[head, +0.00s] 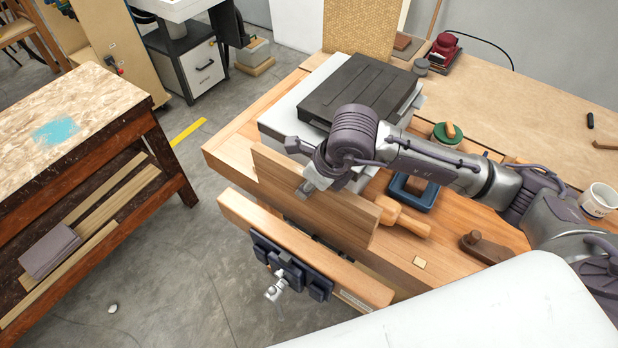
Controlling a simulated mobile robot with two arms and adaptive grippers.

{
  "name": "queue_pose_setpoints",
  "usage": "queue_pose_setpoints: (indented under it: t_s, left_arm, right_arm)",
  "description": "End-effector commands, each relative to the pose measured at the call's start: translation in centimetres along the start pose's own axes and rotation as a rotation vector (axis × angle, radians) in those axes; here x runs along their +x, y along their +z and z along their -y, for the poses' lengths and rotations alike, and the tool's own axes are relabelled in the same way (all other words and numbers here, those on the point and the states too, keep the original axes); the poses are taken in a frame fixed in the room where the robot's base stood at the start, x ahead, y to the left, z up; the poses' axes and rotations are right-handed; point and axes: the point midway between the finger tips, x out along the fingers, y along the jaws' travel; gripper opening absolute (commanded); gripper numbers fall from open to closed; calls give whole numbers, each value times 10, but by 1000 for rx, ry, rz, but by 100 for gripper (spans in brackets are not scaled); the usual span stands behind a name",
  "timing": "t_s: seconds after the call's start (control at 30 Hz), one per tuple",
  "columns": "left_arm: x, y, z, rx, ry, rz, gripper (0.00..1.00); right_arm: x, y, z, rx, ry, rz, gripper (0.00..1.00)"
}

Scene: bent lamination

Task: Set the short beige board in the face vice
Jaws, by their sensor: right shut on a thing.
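A beige board (345,214) stands on edge along the front edge of the workbench. My right gripper (308,186) is shut on its top edge, near the middle, with the arm coming in from the right. The face vice (290,247) is on the bench front, with its long wooden front jaw (245,212) standing apart from the bench. A gap shows between this jaw and the board, with dark vice parts in it. I cannot tell how deep the board's lower edge sits in the gap. My left gripper is not in view.
On the bench lie a dark case (360,88) on a light grey block, a wooden mallet (404,220), a blue frame (412,192), a hand plane (485,246) and a white mug (599,200). Another worktable (75,105) stands left, with open floor between.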

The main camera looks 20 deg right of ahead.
Motion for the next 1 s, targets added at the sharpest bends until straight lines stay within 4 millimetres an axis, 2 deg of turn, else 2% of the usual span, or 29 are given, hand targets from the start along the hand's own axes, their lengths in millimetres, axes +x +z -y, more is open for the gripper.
queue_pose_setpoints:
  t_s: [0.37,0.5,1.0]
  left_arm:
    - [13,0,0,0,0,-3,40]
    - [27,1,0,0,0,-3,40]
    - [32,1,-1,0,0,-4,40]
  right_arm:
    - [29,-12,0,-2,0,2,0]
    - [40,-16,0,-2,0,4,0]
    - [42,-16,0,-2,0,4,0]
